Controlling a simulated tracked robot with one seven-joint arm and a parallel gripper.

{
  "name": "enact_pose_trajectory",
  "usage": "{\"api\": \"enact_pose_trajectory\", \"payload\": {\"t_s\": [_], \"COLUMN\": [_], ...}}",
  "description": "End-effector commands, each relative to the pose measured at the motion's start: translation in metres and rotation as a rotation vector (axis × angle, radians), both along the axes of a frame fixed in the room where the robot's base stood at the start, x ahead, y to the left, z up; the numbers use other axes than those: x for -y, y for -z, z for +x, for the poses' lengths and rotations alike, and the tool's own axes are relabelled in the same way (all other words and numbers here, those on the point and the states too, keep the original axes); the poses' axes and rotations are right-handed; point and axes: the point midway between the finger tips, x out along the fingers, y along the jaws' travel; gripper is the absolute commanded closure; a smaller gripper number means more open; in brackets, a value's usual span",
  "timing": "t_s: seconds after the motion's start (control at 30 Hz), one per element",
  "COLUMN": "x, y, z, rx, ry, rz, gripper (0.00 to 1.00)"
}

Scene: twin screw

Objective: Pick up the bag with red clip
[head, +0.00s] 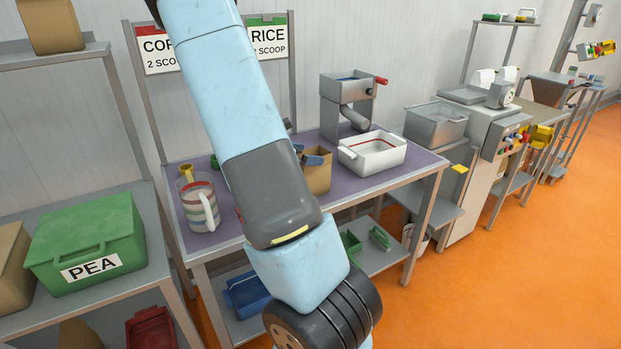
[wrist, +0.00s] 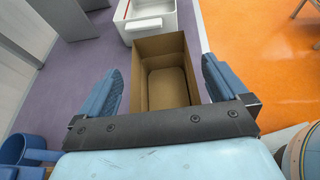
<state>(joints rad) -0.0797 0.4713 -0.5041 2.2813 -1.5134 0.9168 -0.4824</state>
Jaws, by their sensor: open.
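A brown open-topped paper bag (head: 318,178) stands on the purple mat of the middle bench, partly hidden by my arm. In the wrist view the bag (wrist: 168,90) looks empty inside and lies between the two blue fingers. My gripper (wrist: 161,66) is open, with one finger on each side of the bag. In the head view my gripper is mostly hidden behind my arm. I see no red clip on the bag in either view.
A white tray (head: 372,158) with a red line inside stands right behind the bag. A striped measuring jug (head: 197,205) stands at the left. A grey hopper device (head: 347,95) stands behind. A green PEA bin (head: 87,240) sits on the left bench.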

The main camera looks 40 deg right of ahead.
Motion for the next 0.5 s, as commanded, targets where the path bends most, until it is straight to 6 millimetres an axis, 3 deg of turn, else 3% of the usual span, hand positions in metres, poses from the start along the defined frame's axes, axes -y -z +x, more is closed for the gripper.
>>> {"api": "enact_pose_trajectory", "payload": {"t_s": [0.2, 0.5], "x": [0.021, 0.023], "y": [0.009, 0.010], "z": [-0.003, -0.003], "rx": [0.001, 0.001], "ry": [0.001, -0.001], "rz": [0.000, 0.001], "gripper": [0.00, 0.02]}}
